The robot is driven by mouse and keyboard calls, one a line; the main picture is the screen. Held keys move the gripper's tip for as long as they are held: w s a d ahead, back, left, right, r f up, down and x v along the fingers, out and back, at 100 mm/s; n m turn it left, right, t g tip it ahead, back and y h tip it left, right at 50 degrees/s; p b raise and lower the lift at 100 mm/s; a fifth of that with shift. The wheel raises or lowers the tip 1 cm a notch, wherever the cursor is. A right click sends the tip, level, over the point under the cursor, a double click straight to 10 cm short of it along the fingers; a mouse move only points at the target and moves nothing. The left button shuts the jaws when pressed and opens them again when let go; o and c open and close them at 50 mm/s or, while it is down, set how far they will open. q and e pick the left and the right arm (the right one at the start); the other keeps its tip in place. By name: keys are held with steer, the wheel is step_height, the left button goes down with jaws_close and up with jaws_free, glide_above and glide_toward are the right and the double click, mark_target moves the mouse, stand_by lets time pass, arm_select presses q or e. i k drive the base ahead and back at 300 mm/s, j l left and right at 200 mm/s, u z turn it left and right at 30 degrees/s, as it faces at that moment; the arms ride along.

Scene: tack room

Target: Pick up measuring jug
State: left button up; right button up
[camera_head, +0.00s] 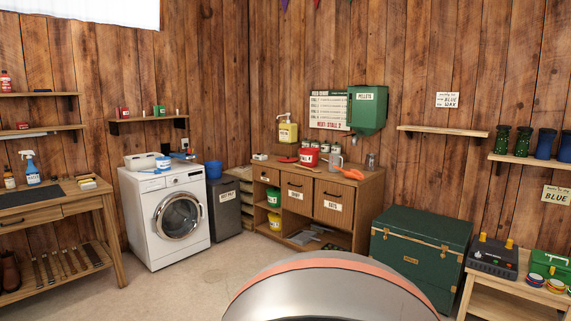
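What looks like the measuring jug (335,161), a small grey, see-through vessel, stands on top of the wooden cabinet (330,214) against the back wall. It is small in the picture, so markings on it cannot be made out. A red tub (308,157) stands to its left and a grey metal container (371,162) to its right. An orange scoop-like thing (350,173) lies in front of it. Neither of my grippers is in view.
A washing machine (140,223) and a dark bin (225,210) stand left of the cabinet. A green trunk (418,251) stands to its right, beside a low bench (485,285). A workbench (50,212) is at far left. Concrete floor (200,275) is clear in front.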

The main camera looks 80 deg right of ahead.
mark_target(334, 158)
steer(key=z, duration=2.95)
steer(key=i, duration=4.3)
steer(key=l+z, duration=0.05)
steer(key=l, duration=0.1)
